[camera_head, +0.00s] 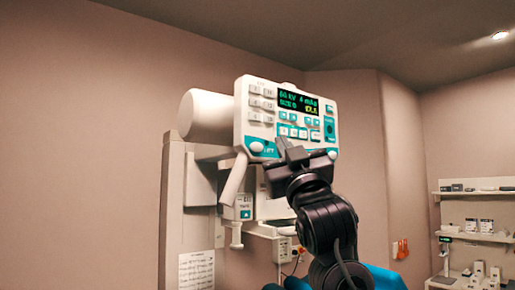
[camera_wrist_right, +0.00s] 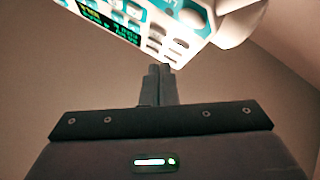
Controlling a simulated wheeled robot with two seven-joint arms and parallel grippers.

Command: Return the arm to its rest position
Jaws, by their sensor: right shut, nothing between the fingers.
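My right gripper (camera_head: 284,148) is raised in front of the lower part of a white and teal control panel (camera_head: 285,118) in the head view. Its fingers are shut with nothing between them. In the right wrist view the closed fingertips (camera_wrist_right: 158,72) point up towards the panel (camera_wrist_right: 150,22), which fills the top of that view. I cannot tell whether the fingertips touch the panel. The panel has several buttons and a lit display (camera_head: 299,104) with green and yellow characters. My right arm comes up from the bottom of the head view. My left gripper is not in view.
A white cylinder (camera_head: 206,115) sits behind the panel on a pale column (camera_head: 172,215). A small box (camera_head: 238,207) hangs below. Shelves (camera_head: 480,238) with small items stand at the far right. Space left of the column looks clear.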

